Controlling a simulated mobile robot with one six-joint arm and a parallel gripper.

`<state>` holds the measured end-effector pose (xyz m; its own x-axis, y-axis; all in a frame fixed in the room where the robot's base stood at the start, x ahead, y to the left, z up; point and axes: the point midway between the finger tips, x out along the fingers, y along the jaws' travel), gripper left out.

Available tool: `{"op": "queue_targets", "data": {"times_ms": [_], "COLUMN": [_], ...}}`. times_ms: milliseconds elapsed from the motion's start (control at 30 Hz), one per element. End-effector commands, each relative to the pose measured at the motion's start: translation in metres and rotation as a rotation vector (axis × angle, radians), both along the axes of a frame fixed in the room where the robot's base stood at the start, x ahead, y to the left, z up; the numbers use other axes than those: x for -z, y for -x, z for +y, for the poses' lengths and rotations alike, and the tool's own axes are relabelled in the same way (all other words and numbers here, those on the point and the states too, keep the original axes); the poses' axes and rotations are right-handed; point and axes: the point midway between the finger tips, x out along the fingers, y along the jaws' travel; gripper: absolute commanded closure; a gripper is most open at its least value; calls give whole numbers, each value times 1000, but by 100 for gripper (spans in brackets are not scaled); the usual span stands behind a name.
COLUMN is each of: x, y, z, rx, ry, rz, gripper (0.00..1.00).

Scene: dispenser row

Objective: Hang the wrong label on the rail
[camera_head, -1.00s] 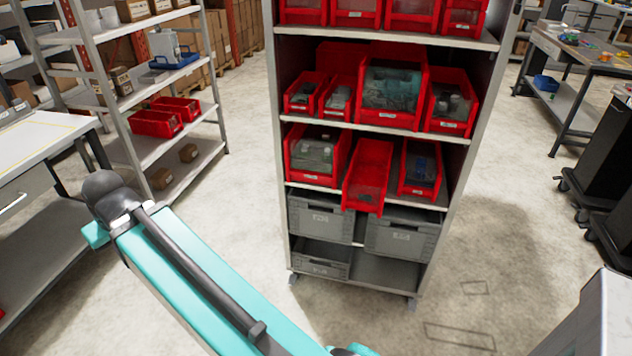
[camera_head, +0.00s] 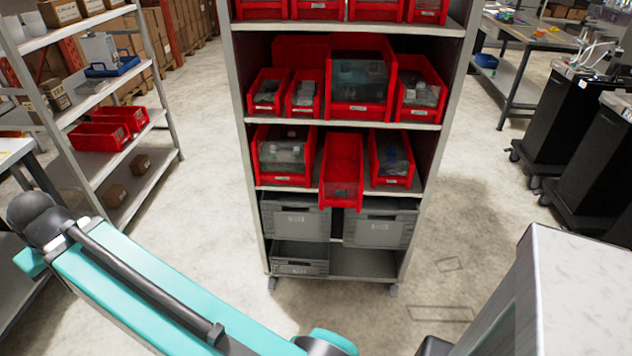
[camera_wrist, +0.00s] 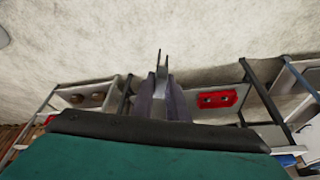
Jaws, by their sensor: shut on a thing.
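My gripper (camera_wrist: 162,66) shows in the wrist view, with its narrow fingers close together on a small pale grey piece (camera_wrist: 161,78). I cannot tell from its look whether this piece is the label. The gripper's tip is out of sight in the head view. A rack (camera_head: 456,90) stands ahead with red bins on its upper shelves. Small pale labels show on the bin fronts, such as the one on the lower left bin (camera_head: 286,181); their print is too small to read. The lower middle bin (camera_head: 342,168) looks empty and juts forward. I cannot pick out a rail.
Grey crates (camera_head: 296,217) sit low in the rack. A shelving unit (camera_head: 157,90) stands left with red bins (camera_head: 98,137). A pale-topped block (camera_head: 590,265) is close at lower right. Dark cabinets (camera_head: 567,125) and a workbench (camera_head: 530,38) stand right. Floor beside the rack is open.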

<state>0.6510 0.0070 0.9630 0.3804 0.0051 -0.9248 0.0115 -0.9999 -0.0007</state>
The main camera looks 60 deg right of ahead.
Motion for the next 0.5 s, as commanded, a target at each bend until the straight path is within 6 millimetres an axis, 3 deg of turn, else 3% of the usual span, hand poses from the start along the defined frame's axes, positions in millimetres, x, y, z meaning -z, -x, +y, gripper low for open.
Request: {"op": "queue_targets", "data": {"times_ms": [267, 367, 500], "x": [0, 1, 4], "y": [0, 0, 3], "z": [-8, -20, -51], "rx": [21, 61, 175], "ry": [0, 0, 0], "rz": [1, 2, 6], "gripper": [100, 100, 100]}}
